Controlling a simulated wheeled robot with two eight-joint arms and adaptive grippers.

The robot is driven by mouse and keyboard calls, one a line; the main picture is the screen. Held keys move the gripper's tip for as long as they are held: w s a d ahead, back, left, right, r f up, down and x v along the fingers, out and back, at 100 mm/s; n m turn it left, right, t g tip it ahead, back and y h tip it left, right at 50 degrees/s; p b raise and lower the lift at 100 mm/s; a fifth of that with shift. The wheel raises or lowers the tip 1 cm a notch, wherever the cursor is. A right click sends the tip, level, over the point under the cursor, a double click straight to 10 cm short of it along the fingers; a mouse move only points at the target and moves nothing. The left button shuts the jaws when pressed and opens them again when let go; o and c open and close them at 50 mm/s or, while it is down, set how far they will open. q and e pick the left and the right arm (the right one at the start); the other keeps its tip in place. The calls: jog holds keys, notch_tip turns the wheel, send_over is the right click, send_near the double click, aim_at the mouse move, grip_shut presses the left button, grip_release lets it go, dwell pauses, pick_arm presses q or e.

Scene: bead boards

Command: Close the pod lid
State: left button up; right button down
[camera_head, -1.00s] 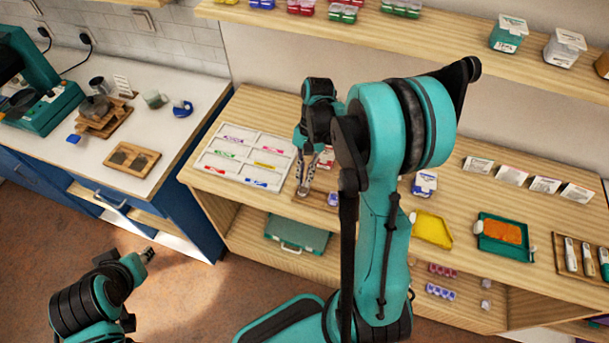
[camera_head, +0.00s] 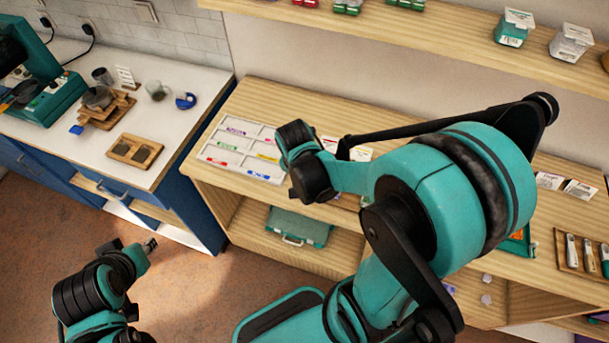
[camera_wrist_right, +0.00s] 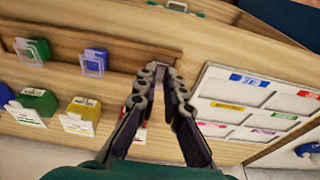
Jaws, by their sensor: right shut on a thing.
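I cannot tell which is the task's pod, or whether each flap is open. My right gripper (camera_wrist_right: 163,73) is shut, its fingertips close together over a wooden tray (camera_wrist_right: 150,56). A small greyish piece seems to sit between the tips, but I cannot make it out. The right arm hides this gripper in the head view. My left gripper (camera_head: 149,245) is low at left, away from the bench.
A white compartment board (camera_head: 228,160) with coloured labels lies beside the right gripper. Green (camera_wrist_right: 36,102) and yellow (camera_wrist_right: 82,116) labelled tubs stand near the wall; a red one is partly hidden by the fingers. A teal case (camera_head: 298,226) lies on the lower shelf.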

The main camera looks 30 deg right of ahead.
jog(key=shift+s+a+f+t+h+b, duration=0.25)
jog(key=shift+a+f+t+h+b, duration=0.1)
jog(key=shift+f+t+h+b, duration=0.3)
jog(key=c, duration=1.6)
grip_release()
jog(key=shift+r, duration=0.3)
jog(key=shift+d, duration=0.1)
jog(key=v, duration=1.2)
jog(key=shift+w, duration=0.1)
jog(key=shift+f, duration=0.1)
jog(key=n+t+y, duration=0.1)
jog(key=n, duration=0.2)
jog(key=a+f+n+t+y+b, duration=0.1)
jog(key=n+t, duration=0.1)
jog(key=n, duration=0.1)
jog(key=s+a+n+t+y+b, duration=0.1)
jog(key=n, duration=0.3)
jog(key=shift+a+f+t, duration=0.25)
jog(key=shift+f, duration=0.1)
